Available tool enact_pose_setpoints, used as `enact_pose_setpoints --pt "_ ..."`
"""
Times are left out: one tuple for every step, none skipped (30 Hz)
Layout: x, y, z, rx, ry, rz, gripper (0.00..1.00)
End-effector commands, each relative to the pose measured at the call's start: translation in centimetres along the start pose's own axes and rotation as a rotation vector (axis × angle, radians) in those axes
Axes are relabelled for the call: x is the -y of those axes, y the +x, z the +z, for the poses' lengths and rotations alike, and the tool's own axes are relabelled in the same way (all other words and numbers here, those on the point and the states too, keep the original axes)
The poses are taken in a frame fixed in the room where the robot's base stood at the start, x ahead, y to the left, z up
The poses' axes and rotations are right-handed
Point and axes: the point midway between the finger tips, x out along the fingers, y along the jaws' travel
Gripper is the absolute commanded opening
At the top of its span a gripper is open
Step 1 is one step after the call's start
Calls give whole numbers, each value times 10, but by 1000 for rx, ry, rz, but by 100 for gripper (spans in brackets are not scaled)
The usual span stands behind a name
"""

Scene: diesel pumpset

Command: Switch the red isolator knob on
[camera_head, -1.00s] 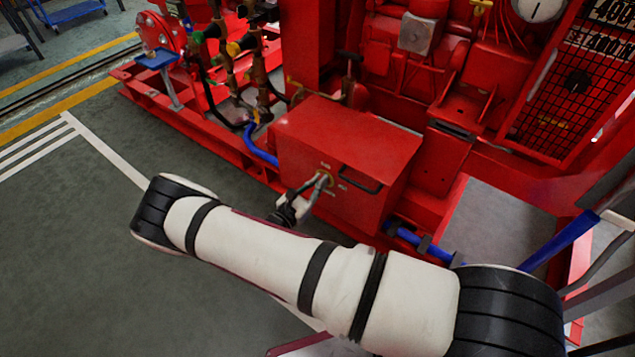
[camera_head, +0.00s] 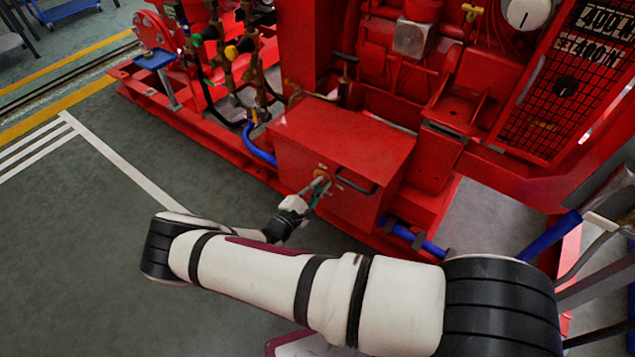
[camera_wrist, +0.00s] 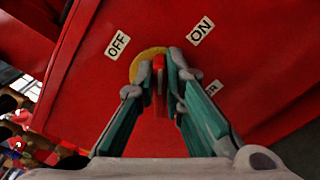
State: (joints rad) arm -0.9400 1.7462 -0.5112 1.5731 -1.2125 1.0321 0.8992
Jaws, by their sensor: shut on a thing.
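The red isolator knob (camera_wrist: 159,75) shows in the wrist view as a narrow upright bar in front of a yellow round plate (camera_wrist: 137,66). An OFF label (camera_wrist: 118,44) is at its upper left and an ON label (camera_wrist: 200,31) at its upper right. The bar points up the picture, between the two labels. My gripper (camera_wrist: 160,73) has a finger on each side of the knob and is shut on it. In the head view my gripper (camera_head: 321,184) is at the front of the red box (camera_head: 345,145); its fingers mostly hide the knob there.
A dark handle (camera_head: 356,184) sits on the box front, just right of my gripper. A blue hose (camera_head: 255,148) runs at the box's left, and a blue pipe (camera_head: 415,238) lies at its lower right. Open grey floor (camera_head: 70,250) is at the left.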

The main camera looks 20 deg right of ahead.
Motion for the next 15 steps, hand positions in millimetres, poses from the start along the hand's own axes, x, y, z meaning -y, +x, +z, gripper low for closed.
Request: enact_pose_setpoints --pt "1 -1 0 -2 41 0 0" --pt "1 -1 1 -2 69 1 0" --pt "1 -1 0 -2 107 1 0" --pt "2 -1 0 -2 137 1 0" --pt "2 -1 0 -2 165 1 0" --pt "3 -1 0 -3 202 1 0" --pt "4 -1 0 -3 229 0 0" --pt "4 -1 0 -2 257 -1 0" --pt "4 -1 0 -2 293 0 0" --pt "5 -1 0 -2 320 1 0" --pt "5 -1 0 -2 346 1 0" --pt "6 -1 -1 -2 380 0 0" --pt "6 -1 -1 -3 403 0 0" --pt "6 -1 -1 -3 427 0 0" --pt "7 -1 -1 -2 457 -1 0"
